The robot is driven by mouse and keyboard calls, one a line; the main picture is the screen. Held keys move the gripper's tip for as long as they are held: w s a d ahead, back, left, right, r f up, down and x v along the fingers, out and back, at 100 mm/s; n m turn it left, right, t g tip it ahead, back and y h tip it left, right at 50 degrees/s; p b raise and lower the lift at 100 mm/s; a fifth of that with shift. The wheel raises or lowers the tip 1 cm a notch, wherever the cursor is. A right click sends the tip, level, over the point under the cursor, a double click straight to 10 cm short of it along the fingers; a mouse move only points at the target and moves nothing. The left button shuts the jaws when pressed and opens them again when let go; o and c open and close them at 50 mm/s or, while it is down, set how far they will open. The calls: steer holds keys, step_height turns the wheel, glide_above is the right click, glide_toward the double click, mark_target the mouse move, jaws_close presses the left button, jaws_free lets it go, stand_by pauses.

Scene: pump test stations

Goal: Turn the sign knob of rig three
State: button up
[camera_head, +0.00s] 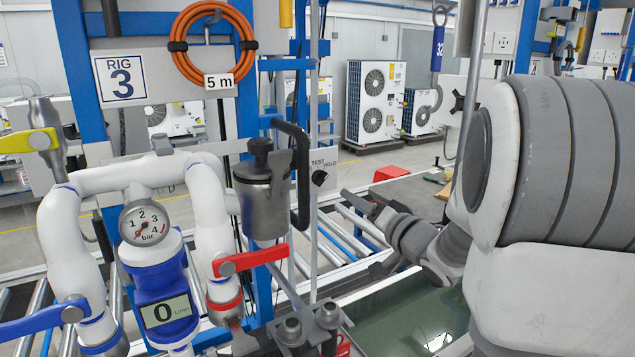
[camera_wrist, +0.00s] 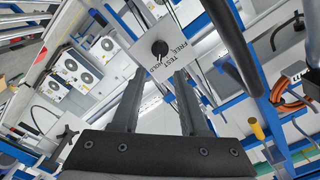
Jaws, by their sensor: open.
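The sign knob (camera_head: 320,178) is a small black knob with a pale mark, on a grey plate (camera_head: 323,160) lettered TEST and HOLD, right of the rig three sign (camera_head: 123,79). In the wrist view the knob (camera_wrist: 160,48) sits just beyond my fingertips, roughly centred between them, and the plate also reads FREE. My gripper (camera_head: 360,203) is to the right of the knob and a little lower in the head view. In the wrist view my gripper (camera_wrist: 158,76) is open, with nothing between its fingers. The fingers appear apart from the knob.
A black bent handle (camera_head: 300,175) beside a grey metal canister (camera_head: 264,205) stands close to the plate's left. A red-handled valve (camera_head: 250,262) and a gauge (camera_head: 144,222) are farther left. A water tank (camera_head: 400,315) lies below my arm. An orange hose (camera_head: 212,50) hangs above.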

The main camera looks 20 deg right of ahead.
mark_target(323, 181)
steer(key=w, duration=0.4)
steer(key=w+a+p, duration=0.1)
steer(key=w, duration=0.3)
steer(key=w+a, duration=0.1)
steer(key=w, duration=0.3)
steer(key=shift+w+a, duration=0.2)
steer(key=shift+a, duration=0.05)
jaws_close()
